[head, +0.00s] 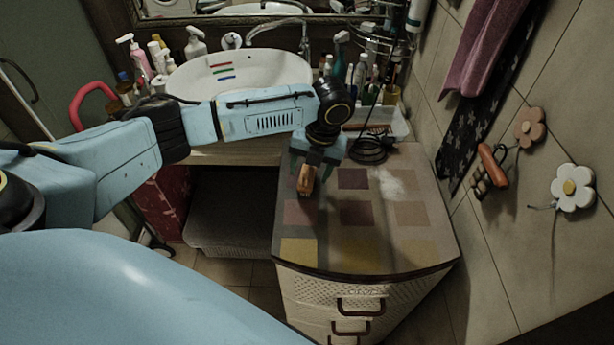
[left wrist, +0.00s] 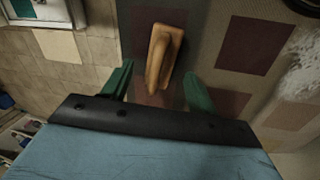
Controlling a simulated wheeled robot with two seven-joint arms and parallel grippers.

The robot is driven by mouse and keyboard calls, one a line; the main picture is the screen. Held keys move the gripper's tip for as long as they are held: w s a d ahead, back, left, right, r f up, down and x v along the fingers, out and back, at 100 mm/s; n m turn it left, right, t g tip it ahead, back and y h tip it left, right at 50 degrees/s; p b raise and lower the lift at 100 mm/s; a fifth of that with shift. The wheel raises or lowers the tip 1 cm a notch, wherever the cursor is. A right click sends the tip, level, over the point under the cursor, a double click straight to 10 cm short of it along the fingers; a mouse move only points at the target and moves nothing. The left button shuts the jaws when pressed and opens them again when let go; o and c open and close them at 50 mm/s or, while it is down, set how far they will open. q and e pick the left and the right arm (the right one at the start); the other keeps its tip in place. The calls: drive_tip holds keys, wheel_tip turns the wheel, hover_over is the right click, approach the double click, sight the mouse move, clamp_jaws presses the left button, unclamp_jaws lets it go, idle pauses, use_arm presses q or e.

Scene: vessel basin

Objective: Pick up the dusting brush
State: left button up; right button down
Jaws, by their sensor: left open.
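The dusting brush (left wrist: 162,58) is a tan wooden piece with a raised handle, lying on the cabinet top. In the left wrist view it is at the top middle, just ahead of the space between my green fingers. In the head view the brush (head: 306,180) shows just below my left gripper (head: 317,160). My left gripper (left wrist: 158,88) is open and empty, its fingers on either side of the brush's near end. I cannot tell the exact height of the fingers above the top. My right gripper is not in view.
The cabinet top (head: 425,246) has coloured squares and a white powdery patch (head: 392,186) right of the brush. A coiled black cable (head: 369,148) lies behind. A sink (head: 240,72) and several bottles stand at the back. A tiled wall with hooks is at right.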

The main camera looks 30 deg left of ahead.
use_arm(q)
drive_tip(key=shift+s+a+f, duration=0.1)
drive_tip(key=shift+a+f, duration=0.05)
drive_tip(key=shift+f, duration=0.5)
drive_tip(key=shift+s+a+f, duration=0.1)
drive_tip(key=shift+f, duration=0.5)
drive_tip(key=c, duration=1.1)
drive_tip(key=shift+o, duration=0.2)
